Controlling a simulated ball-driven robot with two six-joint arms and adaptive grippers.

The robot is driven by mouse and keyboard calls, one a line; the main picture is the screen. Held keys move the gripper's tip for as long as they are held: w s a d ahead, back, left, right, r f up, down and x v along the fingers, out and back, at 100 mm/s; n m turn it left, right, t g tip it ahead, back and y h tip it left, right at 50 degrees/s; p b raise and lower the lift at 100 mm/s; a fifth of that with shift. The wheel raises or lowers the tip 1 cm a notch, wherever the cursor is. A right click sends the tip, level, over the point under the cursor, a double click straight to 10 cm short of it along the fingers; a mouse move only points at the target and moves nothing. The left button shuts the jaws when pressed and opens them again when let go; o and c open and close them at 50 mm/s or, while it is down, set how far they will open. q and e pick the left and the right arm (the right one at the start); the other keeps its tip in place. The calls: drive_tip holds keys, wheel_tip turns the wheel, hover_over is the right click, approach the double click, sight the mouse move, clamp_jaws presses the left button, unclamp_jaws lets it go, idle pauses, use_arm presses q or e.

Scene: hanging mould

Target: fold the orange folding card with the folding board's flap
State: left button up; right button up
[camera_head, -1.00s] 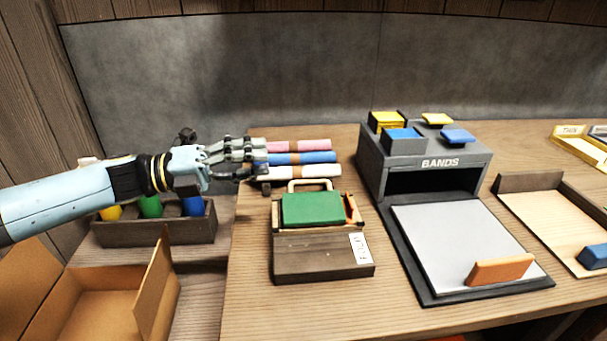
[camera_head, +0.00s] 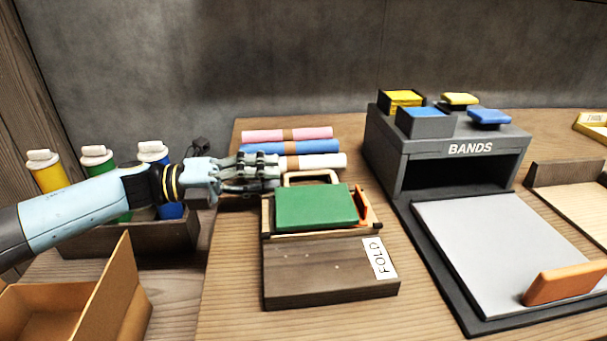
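The folding board (camera_head: 320,278) is a dark wooden block with a FOLD label, standing on the table in the middle. A thick green panel (camera_head: 315,207) lies on its rear part, and a pale loop handle (camera_head: 312,177) stands behind the panel. An orange piece (camera_head: 361,204), perhaps the folding card, shows at the panel's right edge; most of it is hidden. My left gripper (camera_head: 274,172) points right, just left of the handle; I cannot tell whether they touch, or how far apart its fingers are. My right gripper is out of view.
Pink, blue and white rolls (camera_head: 287,135) lie behind the board. A grey BANDS box (camera_head: 450,162) stands right of it, with a grey plate (camera_head: 495,245) and an orange block (camera_head: 566,283) in front. Capped bottles (camera_head: 47,172) and an open carton (camera_head: 105,300) are at left.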

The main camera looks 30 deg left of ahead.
sight(287, 175)
use_arm(q)
drive_tip(key=x, duration=0.6)
drive_tip(key=shift+w+d, duration=0.25)
drive_tip(key=shift+c, duration=0.3)
clamp_jaws()
